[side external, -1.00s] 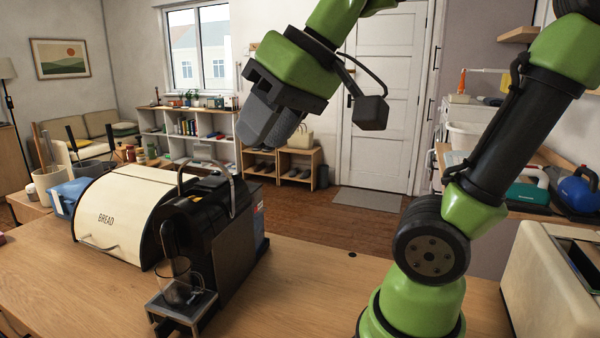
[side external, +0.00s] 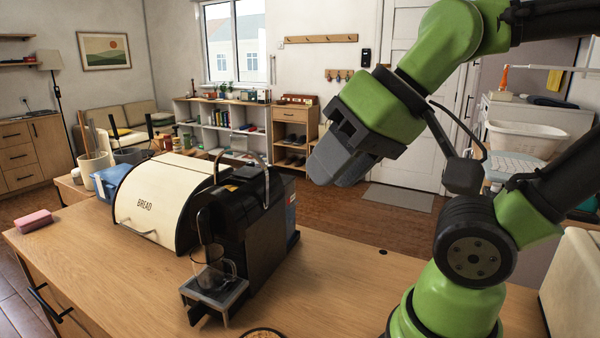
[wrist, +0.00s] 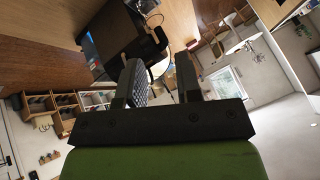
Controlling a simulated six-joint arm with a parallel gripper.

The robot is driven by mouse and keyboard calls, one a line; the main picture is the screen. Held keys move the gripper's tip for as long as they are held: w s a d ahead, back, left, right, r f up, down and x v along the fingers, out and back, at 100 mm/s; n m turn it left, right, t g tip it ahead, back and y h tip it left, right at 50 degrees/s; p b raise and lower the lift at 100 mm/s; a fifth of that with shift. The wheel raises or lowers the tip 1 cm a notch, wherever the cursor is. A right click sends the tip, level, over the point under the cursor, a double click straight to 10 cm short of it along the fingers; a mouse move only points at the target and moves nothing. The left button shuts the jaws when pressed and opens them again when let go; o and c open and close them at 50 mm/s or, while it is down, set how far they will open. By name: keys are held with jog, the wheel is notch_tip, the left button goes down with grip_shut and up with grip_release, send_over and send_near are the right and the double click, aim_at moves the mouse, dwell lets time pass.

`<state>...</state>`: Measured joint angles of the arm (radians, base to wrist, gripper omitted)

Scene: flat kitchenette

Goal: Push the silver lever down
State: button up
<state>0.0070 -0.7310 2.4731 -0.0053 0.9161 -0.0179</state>
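The silver lever (side external: 243,156) is a curved metal bar standing up in an arch over the top of the black coffee machine (side external: 268,232). A glass cup (side external: 209,272) stands on the machine's drip tray (side external: 215,298). My gripper (side external: 328,172) is to the right of the lever, at about its height in the picture, and apart from it. Its two fingers (wrist: 160,76) are spread with nothing held between them.
A cream bread box (side external: 160,200) stands directly left of the coffee machine. A pink sponge (side external: 34,221) lies near the counter's left end.

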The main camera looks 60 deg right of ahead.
jog(key=w+d+r+n+g, duration=0.2)
jog(key=w+d+r, duration=0.3)
jog(key=w+r, duration=0.45)
jog(key=w+d+f+n, duration=0.1)
jog(key=w+d+n, duration=0.2)
jog(key=w+d, duration=0.75)
jog(key=shift+g+h, duration=0.4)
jog(key=x, duration=0.6)
jog(key=a+x, duration=0.1)
jog(key=x, duration=0.3)
jog(key=shift+w, duration=0.15)
grip_shut()
